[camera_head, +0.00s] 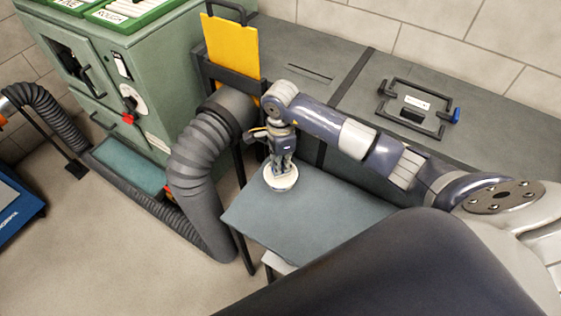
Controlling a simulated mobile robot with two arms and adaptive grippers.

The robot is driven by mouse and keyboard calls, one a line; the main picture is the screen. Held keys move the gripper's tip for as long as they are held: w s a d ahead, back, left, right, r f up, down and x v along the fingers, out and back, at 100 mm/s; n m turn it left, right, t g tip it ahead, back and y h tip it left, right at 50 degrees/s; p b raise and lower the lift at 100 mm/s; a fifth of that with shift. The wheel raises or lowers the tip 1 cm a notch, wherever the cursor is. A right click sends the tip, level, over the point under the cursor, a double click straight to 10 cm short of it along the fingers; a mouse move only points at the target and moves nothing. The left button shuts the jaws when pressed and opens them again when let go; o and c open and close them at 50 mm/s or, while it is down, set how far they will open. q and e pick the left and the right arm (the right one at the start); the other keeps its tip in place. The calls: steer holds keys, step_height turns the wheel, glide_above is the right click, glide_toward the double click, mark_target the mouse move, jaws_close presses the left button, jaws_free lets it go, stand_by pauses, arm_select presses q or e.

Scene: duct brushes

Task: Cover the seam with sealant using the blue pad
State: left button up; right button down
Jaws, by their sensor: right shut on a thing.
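My right gripper (284,163) reaches in from the right and points down over a round white dish (281,184) on the blue-grey table. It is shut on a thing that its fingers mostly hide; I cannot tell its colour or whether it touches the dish. A small yellow-orange piece shows beside the gripper. A small blue part (456,116) sits at the right end of a black frame (413,84) on the grey bench; I cannot tell whether it is the blue pad. I cannot make out the seam clearly. My left gripper is not in view.
A ribbed grey duct (187,161) curves down left of the table (315,217). A yellow plate (231,46) stands upright in a dark holder above it. A green cabinet (160,80) stands at left. The table's front half is clear.

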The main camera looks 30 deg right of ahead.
stand_by(0.4)
steer(key=shift+r+p, duration=0.55)
steer(key=shift+r, duration=0.2)
steer(key=shift+r+p, duration=1.65)
steer(key=shift+r, duration=1.15)
